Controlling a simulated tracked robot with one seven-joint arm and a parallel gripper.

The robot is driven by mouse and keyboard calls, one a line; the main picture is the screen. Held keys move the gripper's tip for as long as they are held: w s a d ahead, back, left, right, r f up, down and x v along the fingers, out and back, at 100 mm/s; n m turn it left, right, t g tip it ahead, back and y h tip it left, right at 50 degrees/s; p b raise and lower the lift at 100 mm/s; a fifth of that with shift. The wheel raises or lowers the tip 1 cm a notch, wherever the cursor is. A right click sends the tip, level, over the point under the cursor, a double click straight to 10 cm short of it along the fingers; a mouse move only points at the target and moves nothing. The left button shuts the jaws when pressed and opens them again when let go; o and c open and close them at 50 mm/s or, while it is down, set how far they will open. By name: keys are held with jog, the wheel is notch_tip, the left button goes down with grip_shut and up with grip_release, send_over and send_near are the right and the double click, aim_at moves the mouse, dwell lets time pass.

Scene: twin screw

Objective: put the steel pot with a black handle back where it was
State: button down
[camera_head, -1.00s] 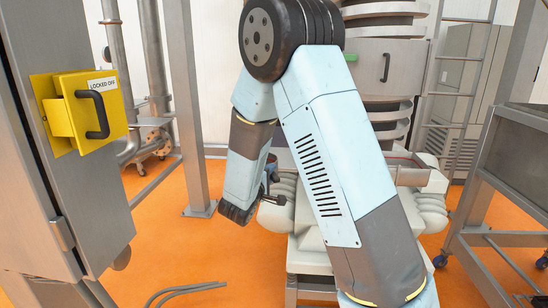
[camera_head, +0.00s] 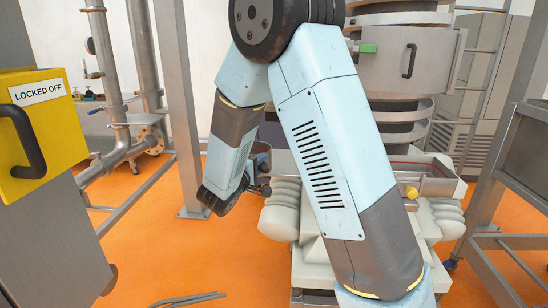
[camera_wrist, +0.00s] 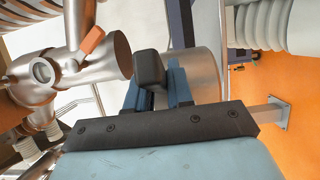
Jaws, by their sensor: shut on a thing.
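In the wrist view, my gripper (camera_wrist: 155,88) is shut on the black handle (camera_wrist: 149,70) of the steel pot (camera_wrist: 206,72). The pot's smooth metal side shows just behind the fingers, and its opening is not clearly visible. In the head view, my gripper (camera_head: 258,188) hangs low, left of centre, partly hidden by my wrist. A small grey, round-sided thing just above it may be the pot, but I cannot be sure. Whether the pot touches anything is not clear.
A yellow "LOCKED OFF" box (camera_head: 30,130) is close on the left. A pale padded stand (camera_head: 285,215) is right beside my gripper. A steel tray (camera_head: 435,182) with a yellow knob is farther right. Steel pipes (camera_head: 110,100) rise at left.

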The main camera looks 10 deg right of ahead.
jog(key=shift+f+x, duration=0.55)
jog(key=shift+x, duration=2.45)
jog(key=shift+f+x, duration=0.6)
jog(key=shift+x, duration=2.45)
jog(key=shift+f+x, duration=0.55)
jog(key=shift+x, duration=2.45)
jog(key=shift+w+a+f, duration=0.1)
jog(key=shift+a, duration=0.05)
jog(key=c, duration=1)
grip_release()
